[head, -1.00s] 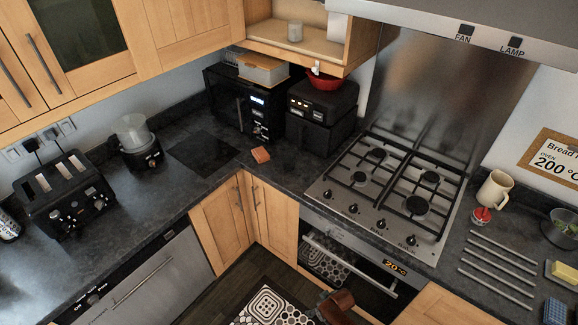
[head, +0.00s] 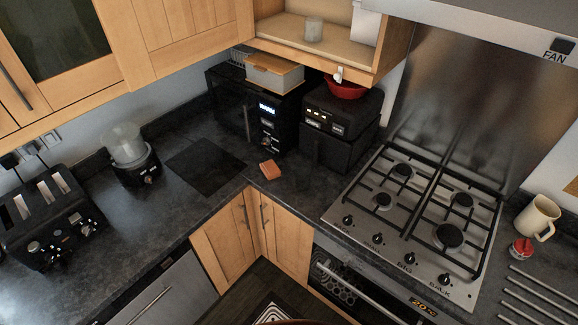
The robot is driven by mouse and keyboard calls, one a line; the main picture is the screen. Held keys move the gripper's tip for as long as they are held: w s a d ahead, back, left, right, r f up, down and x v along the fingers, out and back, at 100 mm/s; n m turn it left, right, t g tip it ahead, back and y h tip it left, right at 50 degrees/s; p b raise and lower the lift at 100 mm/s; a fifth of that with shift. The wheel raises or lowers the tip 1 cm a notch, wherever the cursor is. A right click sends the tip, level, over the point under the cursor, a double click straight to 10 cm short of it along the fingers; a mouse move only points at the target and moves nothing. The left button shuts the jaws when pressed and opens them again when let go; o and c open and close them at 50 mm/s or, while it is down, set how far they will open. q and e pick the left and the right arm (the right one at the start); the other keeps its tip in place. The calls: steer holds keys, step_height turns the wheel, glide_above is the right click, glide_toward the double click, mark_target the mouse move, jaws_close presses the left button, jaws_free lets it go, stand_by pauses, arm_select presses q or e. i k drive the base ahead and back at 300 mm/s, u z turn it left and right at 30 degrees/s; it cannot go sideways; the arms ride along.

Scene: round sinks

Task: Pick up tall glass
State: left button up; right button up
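A pale, translucent glass (head: 314,29) stands upright on the open wooden shelf (head: 285,30) of the corner wall cabinet, at the top of the head view. It is the only drinking glass I can make out, and I cannot tell for sure that it is the tall glass. Nothing touches it. Neither of my grippers is in view.
Below the shelf are a black microwave (head: 250,112) with a box (head: 273,73) on it and a black appliance (head: 341,110) with a red bowl (head: 346,88). A gas hob (head: 425,203), blender (head: 126,150) and toaster (head: 48,215) occupy the counter. An orange block (head: 270,170) lies mid-counter.

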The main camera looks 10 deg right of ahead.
mark_target(302, 172)
steer(key=z, duration=0.3)
steer(key=i, duration=1)
steer(key=z, duration=0.4)
